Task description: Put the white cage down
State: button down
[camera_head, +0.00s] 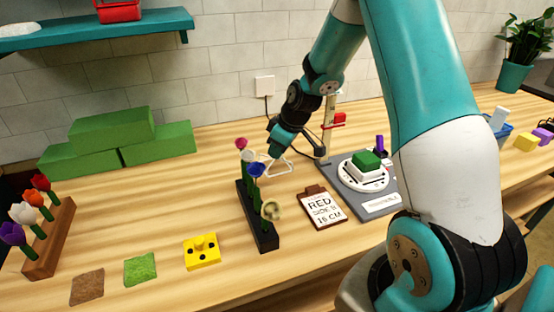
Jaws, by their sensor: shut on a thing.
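The white cage (281,171) shows as a thin white wire outline near the middle of the wooden table. My gripper (275,151) is shut on it, reaching down from the upper right. The cage is just behind the black flower rack (266,240) and partly hidden by the flowers and the gripper. I cannot tell whether the cage touches the table.
A clipboard (321,208) and a grey stand with a white disc (362,187) and green block (366,160) are to the right. Green foam bricks (110,133) lie at the back left. The table between them and the rack is clear.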

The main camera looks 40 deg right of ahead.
jog(key=shift+f, duration=2)
jog(key=shift+f, duration=0.2)
jog(key=c, duration=1.2)
grip_release()
jog(key=shift+r, duration=0.1)
jog(key=shift+r, duration=0.1)
